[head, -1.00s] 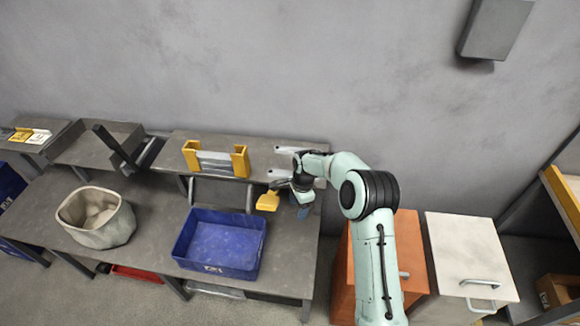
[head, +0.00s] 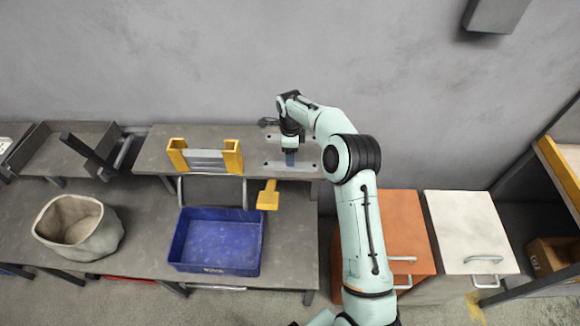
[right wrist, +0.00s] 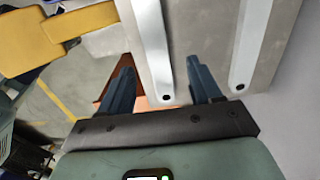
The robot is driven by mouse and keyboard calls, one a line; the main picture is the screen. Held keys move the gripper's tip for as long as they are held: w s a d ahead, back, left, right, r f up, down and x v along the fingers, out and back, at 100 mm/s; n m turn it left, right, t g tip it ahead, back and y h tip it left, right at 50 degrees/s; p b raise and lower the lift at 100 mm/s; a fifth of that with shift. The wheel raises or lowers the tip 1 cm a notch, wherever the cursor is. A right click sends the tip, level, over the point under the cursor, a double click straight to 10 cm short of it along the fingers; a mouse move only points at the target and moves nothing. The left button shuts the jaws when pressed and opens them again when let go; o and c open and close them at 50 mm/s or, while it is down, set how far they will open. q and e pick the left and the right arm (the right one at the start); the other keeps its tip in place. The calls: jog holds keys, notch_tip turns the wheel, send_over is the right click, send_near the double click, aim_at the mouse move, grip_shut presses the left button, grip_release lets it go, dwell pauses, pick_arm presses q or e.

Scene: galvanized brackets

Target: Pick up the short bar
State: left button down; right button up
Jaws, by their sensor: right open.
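Two pale metal bars lie on the raised shelf. One is the near bar (head: 303,167), at the shelf's right end; the far bar (head: 272,137) lies behind it, partly hidden by my arm. I cannot tell which is the short bar. My right gripper (head: 290,158) points down over the near bar. In the right wrist view my right gripper (right wrist: 160,70) is open, and a bar with a hole at its end (right wrist: 153,45) shows between its fingers. The other bar (right wrist: 252,40) is right of the fingers. My left gripper is not in view.
A yellow holder (head: 233,157) with grey bars stands left on the shelf. A blue bin (head: 188,262) and a grey sack (head: 100,240) are on the lower bench. Orange and white cabinets stand to the right.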

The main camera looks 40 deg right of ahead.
aim_at(272, 166)
jog(key=f, duration=0.5)
jog(key=shift+a, duration=0.2)
grip_shut()
jog(key=shift+r, duration=0.1)
